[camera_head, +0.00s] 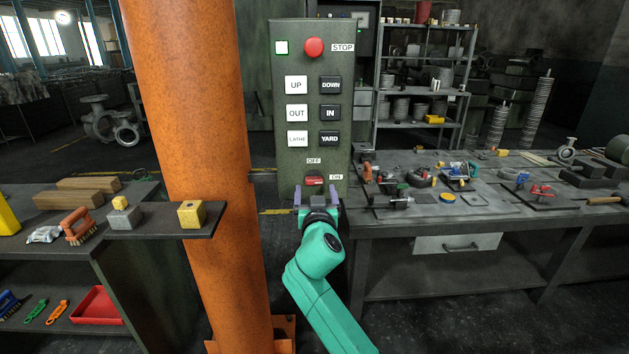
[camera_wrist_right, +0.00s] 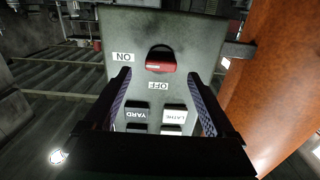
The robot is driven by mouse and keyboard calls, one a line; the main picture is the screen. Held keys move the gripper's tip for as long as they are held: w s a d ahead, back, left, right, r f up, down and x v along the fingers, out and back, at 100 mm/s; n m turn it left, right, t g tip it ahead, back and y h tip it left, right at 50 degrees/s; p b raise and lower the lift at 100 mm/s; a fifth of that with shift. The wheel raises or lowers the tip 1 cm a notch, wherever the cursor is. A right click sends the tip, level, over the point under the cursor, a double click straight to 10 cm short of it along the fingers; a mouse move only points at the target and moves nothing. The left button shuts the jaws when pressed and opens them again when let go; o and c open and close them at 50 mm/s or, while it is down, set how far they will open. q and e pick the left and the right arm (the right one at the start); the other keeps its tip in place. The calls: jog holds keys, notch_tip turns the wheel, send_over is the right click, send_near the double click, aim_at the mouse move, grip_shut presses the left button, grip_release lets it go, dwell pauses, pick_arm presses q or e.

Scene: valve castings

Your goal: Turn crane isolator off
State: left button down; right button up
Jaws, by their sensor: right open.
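The crane isolator is a small red handle (camera_head: 315,181) low on the grey-green control panel (camera_head: 283,160). The handle lies horizontal, level with the ON label (camera_head: 336,177); the OFF label (camera_head: 314,161) is above it. In the right wrist view, which is upside down, the red handle (camera_wrist_right: 161,66) shows on a dark round base. My right gripper (camera_head: 316,192) is open and empty, just in front of and below the handle. In the right wrist view its fingers (camera_wrist_right: 160,88) point at the panel, one each side of the handle's line, seemingly not touching it. My left gripper is not in view.
A cluttered workbench (camera_head: 450,222) is at right. Above the handle are white and black buttons and a red STOP button (camera_head: 314,47).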

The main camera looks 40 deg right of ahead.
aim_at(314, 183)
jog(key=x, duration=0.4)
jog(key=shift+w+d, duration=0.15)
jog(key=shift+w, duration=0.1)
jog(key=c, duration=1.4)
